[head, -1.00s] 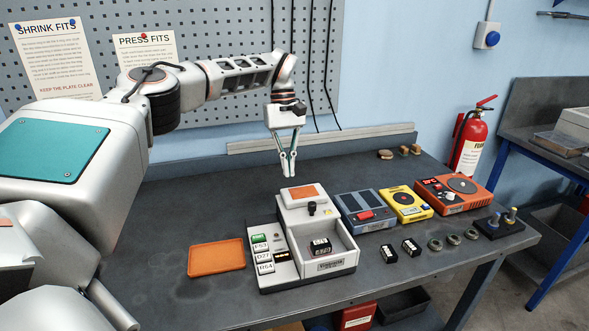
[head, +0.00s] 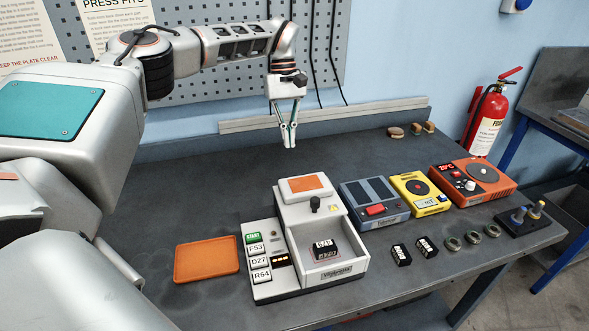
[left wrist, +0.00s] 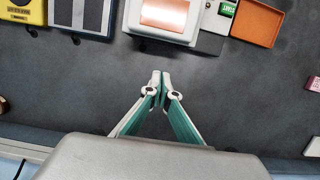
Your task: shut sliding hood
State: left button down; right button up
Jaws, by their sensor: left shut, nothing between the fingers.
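The white device with the sliding hood stands on the bench. Its hood (head: 309,187), white with an orange top panel and a black knob (head: 315,204), sits at the back of the device. The front chamber (head: 345,263) is open, and a small black block (head: 324,249) lies inside it. The hood's orange panel also shows at the top of the left wrist view (left wrist: 165,13). My left gripper (head: 290,145) is shut and empty, pointing down behind the hood and above the bench, apart from the device. It shows in the left wrist view (left wrist: 161,75). My right gripper is not in view.
An orange tray (head: 207,261) lies left of the device. Blue (head: 374,203), yellow (head: 419,194) and orange (head: 473,181) instruments stand to the right. Small black blocks (head: 401,254) and several rings (head: 472,238) lie in front of them. The bench behind the device is clear.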

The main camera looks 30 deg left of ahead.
pick_arm(q)
jog(key=s+d+f, duration=0.3)
jog(key=d+f, duration=0.1)
jog(key=f, duration=0.2)
jog(key=shift+s+f, duration=0.3)
jog(key=shift+f, duration=0.05)
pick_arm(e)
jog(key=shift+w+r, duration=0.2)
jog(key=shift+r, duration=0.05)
pick_arm(q)
jog(key=shift+d, duration=0.1)
